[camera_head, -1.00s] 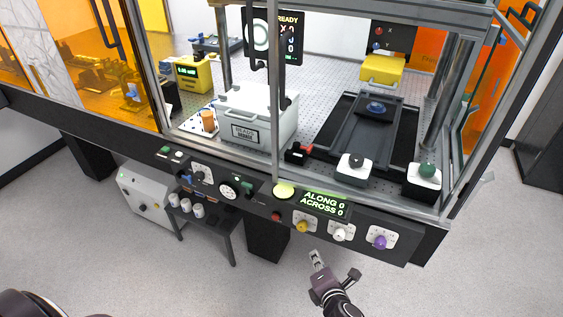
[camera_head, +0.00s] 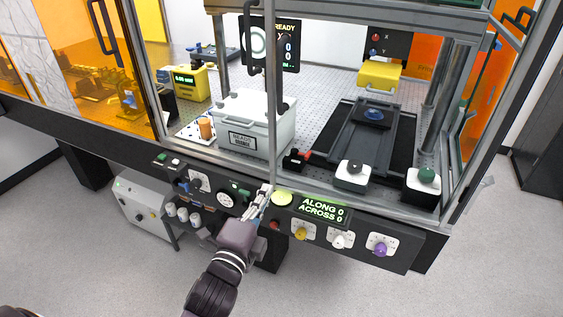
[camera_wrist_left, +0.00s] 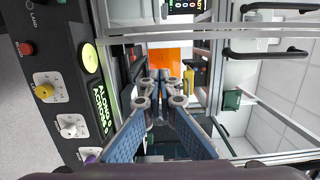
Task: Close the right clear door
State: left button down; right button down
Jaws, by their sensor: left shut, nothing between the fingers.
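My left gripper (camera_head: 264,194) is shut and empty, reaching up from below to the front control panel, in front of the foot of a slim metal upright (camera_head: 272,130). In the left wrist view its blue-padded fingers (camera_wrist_left: 162,85) point toward the enclosure. Clear doors are hard to make out against the interior. A dark handle (camera_head: 254,45) and a second dark handle (camera_head: 282,70) flank the upright. Two black bar handles also show in the left wrist view, one (camera_wrist_left: 280,8) above the other (camera_wrist_left: 265,53). The gripper is apart from both handles. My right gripper is out of view.
The panel carries a lit ALONG/ACROSS display (camera_head: 322,206) and several knobs, including a purple one (camera_head: 380,249). Inside are a white box (camera_head: 252,120) and a dark stage (camera_head: 370,135). An orange panel with a handle (camera_head: 105,35) is at left. Floor right of the panel is free.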

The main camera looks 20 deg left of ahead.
aim_at(285, 156)
pick_arm(q)
jog(key=w+p, duration=0.1)
jog(key=w, duration=0.3)
jog(key=w+p, duration=0.1)
jog(key=w, duration=0.3)
jog(key=w+p, duration=0.1)
jog(key=w, duration=0.3)
jog(key=shift+w+a+p, duration=0.25)
jog(key=shift+a+p, duration=0.1)
jog(key=shift+p, duration=0.05)
